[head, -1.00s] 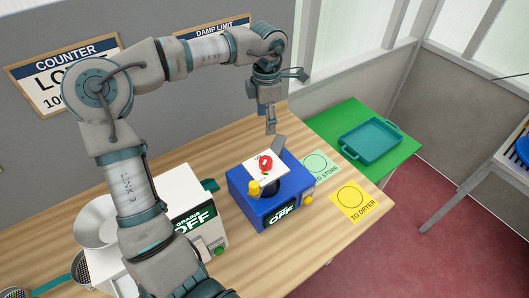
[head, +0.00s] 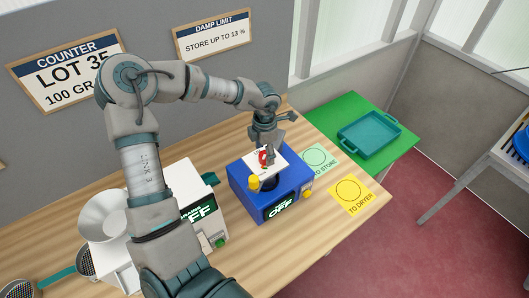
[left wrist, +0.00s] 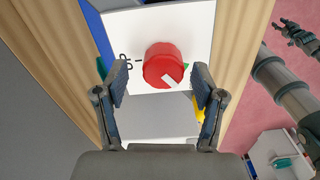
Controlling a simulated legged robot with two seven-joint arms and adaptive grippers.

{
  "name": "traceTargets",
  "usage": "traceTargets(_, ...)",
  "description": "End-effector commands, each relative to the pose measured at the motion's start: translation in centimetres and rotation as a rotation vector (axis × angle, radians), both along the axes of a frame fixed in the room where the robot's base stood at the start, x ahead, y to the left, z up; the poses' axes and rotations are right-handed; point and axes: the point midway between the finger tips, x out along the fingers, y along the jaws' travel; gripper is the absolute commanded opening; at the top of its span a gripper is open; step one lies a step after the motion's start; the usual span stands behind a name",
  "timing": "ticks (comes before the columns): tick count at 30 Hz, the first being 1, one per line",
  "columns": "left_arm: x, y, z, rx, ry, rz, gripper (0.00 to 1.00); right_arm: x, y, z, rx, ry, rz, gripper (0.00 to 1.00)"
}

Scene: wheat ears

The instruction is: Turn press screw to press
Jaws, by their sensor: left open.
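The press screw is a red knob (head: 263,158) with a white mark, on the white top plate (head: 282,160) of a blue machine (head: 248,197). Its display reads OFF. My left gripper (head: 268,152) is at the knob, partly covering it. In the left wrist view the red knob (left wrist: 163,60) shows ahead between the two spread fingers of my left gripper (left wrist: 160,82), with gaps on both sides. The fingers do not visibly touch it. Part of my right arm shows there at the right, with its gripper (left wrist: 298,36) small near the edge.
A white machine with a funnel (head: 102,218) is at the left. A yellow TO DRYER card (head: 348,194), a green TO STORE card (head: 318,158) and a teal tray (head: 369,133) are to the right.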

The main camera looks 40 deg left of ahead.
Motion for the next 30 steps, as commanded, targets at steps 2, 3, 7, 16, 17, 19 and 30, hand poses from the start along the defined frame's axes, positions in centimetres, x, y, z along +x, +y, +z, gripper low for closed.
traceTargets(2, -0.1, -0.1, -0.8, 0.0, 0.003, 0.0, 0.69, 0.0, 0.1, 0.2, 0.001, 0.0, 0.0, 0.4)
traceTargets(3, 0.0, -0.1, -1.0, 0.001, 0.002, 0.0, 0.69, 0.0, 0.1, 0.2, 0.001, 0.0, -0.001, 0.4)
traceTargets(7, 0.0, 0.0, -1.5, 0.001, 0.0, -0.001, 0.69, 0.0, 0.3, 0.2, 0.003, 0.001, -0.002, 0.4)
traceTargets(16, 0.0, 0.1, -1.6, 0.0, 0.0, 0.0, 0.49, 0.0, 0.4, 0.2, 0.005, 0.0, -0.002, 0.4)
traceTargets(17, 0.0, 0.1, -1.6, 0.0, 0.0, 0.0, 0.42, 0.0, 0.4, 0.2, 0.005, 0.0, -0.003, 0.4)
traceTargets(19, 0.0, 0.1, -1.6, 0.0, 0.0, 0.0, 0.24, 0.0, 0.4, 0.2, 0.005, 0.0, -0.003, 0.4)
traceTargets(30, 0.1, 0.1, -2.1, 0.002, -0.004, 0.089, 0.09, -0.2, 0.4, -2.5, 0.005, 0.002, -0.002, 0.4)
